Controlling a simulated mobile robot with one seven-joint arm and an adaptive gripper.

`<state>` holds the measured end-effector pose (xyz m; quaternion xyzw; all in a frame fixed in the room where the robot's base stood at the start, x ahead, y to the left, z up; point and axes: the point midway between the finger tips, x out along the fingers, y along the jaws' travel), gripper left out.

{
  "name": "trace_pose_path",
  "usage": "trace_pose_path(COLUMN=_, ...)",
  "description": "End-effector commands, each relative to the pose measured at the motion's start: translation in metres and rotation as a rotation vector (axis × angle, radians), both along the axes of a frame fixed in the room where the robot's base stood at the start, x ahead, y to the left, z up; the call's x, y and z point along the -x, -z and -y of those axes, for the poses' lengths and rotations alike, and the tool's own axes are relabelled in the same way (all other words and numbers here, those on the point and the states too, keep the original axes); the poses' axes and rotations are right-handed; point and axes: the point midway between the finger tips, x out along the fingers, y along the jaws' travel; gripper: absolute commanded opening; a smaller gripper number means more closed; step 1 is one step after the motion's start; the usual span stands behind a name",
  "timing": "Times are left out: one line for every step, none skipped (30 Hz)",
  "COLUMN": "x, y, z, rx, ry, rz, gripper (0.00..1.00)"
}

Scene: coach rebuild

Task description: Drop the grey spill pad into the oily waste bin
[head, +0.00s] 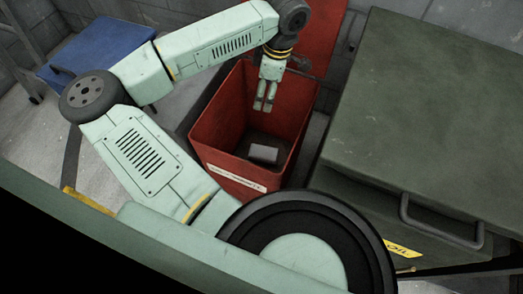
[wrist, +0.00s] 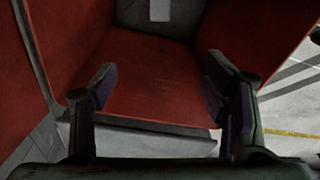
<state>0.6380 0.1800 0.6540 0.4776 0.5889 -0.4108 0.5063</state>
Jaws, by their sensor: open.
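The oily waste bin is a red open-topped box (head: 222,150) with a white label on its front, in the middle of the head view. A small light grey block, the grey spill pad (head: 263,153), lies on the bin's dark floor. In the wrist view the pad (wrist: 160,10) shows at the top edge, partly cut off. My gripper (head: 264,106) points down at the bin's mouth, above the pad and apart from it. In the wrist view its two fingers (wrist: 160,95) are spread with nothing between them, over the red inner wall.
The bin's red lid (head: 318,40) stands open behind it. A large dark green chest (head: 440,100) with a handle and yellow label stands close on the right. A blue-topped box (head: 100,52) stands at the back left. Pale floor (head: 25,130) is clear at the left.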

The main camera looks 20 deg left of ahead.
Motion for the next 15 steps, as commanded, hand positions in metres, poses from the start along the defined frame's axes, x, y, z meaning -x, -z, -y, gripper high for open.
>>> trace_pose_path(x=0.0, y=0.0, z=0.0, rx=0.0, ry=0.0, rz=0.0, gripper=0.74)
trace_pose_path(x=0.0, y=0.0, z=0.0, rx=0.0, ry=0.0, rz=0.0, gripper=0.74)
trace_pose_path(x=0.0, y=0.0, z=0.0, rx=0.0, ry=0.0, rz=0.0, gripper=0.74)
trace_pose_path(x=0.0, y=0.0, z=0.0, rx=0.0, ry=0.0, rz=0.0, gripper=0.74)
trace_pose_path(x=0.0, y=0.0, z=0.0, rx=0.0, ry=0.0, rz=0.0, gripper=0.74)
trace_pose_path(x=0.0, y=0.0, z=0.0, rx=0.0, ry=0.0, rz=0.0, gripper=0.74)
trace_pose_path(x=0.0, y=0.0, z=0.0, rx=0.0, ry=0.0, rz=0.0, gripper=0.74)
trace_pose_path(x=0.0, y=0.0, z=0.0, rx=0.0, ry=0.0, rz=0.0, gripper=0.74)
trace_pose_path(x=0.0, y=0.0, z=0.0, rx=0.0, ry=0.0, rz=0.0, gripper=0.74)
trace_pose_path(x=0.0, y=-0.001, z=0.0, rx=0.0, ry=0.0, rz=0.0, gripper=0.74)
trace_pose_path(x=0.0, y=-0.002, z=0.0, rx=-0.001, ry=0.0, rz=0.0, gripper=0.74)
trace_pose_path(x=0.0, y=-0.004, z=0.0, rx=-0.001, ry=0.0, rz=0.001, gripper=0.74)
trace_pose_path(x=-0.001, y=-0.006, z=0.0, rx=-0.002, ry=0.0, rz=0.001, gripper=0.74)
trace_pose_path(x=-0.001, y=-0.009, z=0.001, rx=-0.003, ry=0.0, rz=0.001, gripper=0.74)
trace_pose_path(x=-0.001, y=-0.015, z=0.001, rx=-0.003, ry=0.0, rz=0.0, gripper=0.74)
